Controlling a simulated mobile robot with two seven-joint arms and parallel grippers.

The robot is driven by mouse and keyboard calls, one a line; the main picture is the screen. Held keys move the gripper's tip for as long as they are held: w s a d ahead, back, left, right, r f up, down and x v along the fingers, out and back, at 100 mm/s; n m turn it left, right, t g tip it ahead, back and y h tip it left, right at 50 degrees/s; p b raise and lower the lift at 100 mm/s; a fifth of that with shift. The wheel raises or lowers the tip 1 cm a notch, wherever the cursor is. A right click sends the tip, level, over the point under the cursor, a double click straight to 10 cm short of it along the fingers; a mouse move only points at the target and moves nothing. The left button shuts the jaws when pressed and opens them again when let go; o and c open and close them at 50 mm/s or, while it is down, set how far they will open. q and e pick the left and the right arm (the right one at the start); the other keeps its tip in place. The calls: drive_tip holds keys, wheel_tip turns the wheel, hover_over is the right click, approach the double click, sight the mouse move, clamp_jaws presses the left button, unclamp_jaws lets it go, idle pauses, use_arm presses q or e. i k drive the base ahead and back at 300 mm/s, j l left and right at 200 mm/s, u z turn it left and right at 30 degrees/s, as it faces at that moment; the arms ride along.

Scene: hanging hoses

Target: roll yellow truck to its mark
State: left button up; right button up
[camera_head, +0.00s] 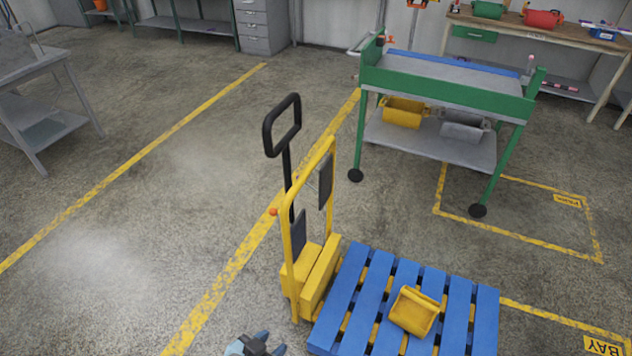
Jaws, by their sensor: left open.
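The yellow pallet truck (318,277) stands low in the middle of the head view, with a yellow frame and an upright black loop handle (282,126). A blue slatted pallet (486,318) sits over its forks, with a yellow bin (414,311) on top. A yellow floor outline with a "BAY" label (605,346) shows at the lower right, partly hidden by the pallet and cut off by the frame. My left gripper (271,343) is open at the bottom edge, just left of the truck's base and well below the handle. My right gripper is out of view.
A green wheeled cart (452,74) with yellow and grey bins stands behind the truck. Another yellow floor outline (520,238) lies partly under it. A grey table (45,65) is at the left. The floor lane between the yellow lines is clear.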

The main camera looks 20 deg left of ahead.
sight(302, 255)
drive_tip(key=i+j+z, duration=0.2)
drive_tip(key=j, duration=1)
drive_tip(key=k+j+z, duration=0.1)
drive_tip(key=j+z, duration=0.15)
drive_tip(key=j, duration=0.9)
drive_tip(key=k+j+z, duration=0.2)
drive_tip(key=j, duration=0.95)
drive_tip(key=i+j+z, duration=0.1)
drive_tip(key=i+j, duration=0.15)
drive_tip(key=i+j+z, duration=0.1)
drive_tip(key=j, duration=0.3)
drive_tip(key=i+j+z, duration=0.1)
drive_tip(key=i+j, duration=0.2)
drive_tip(key=i+j+z, duration=0.1)
drive_tip(key=j, duration=0.35)
drive_tip(key=i+j+z, duration=0.1)
drive_tip(key=i+j, duration=0.2)
drive_tip(key=i+j+z, duration=0.1)
drive_tip(key=j, duration=0.4)
drive_tip(key=i+j+z, duration=0.1)
drive_tip(key=j, duration=0.35)
drive_tip(key=i+j+z, duration=0.1)
drive_tip(key=i+j, duration=0.15)
drive_tip(key=j, duration=0.15)
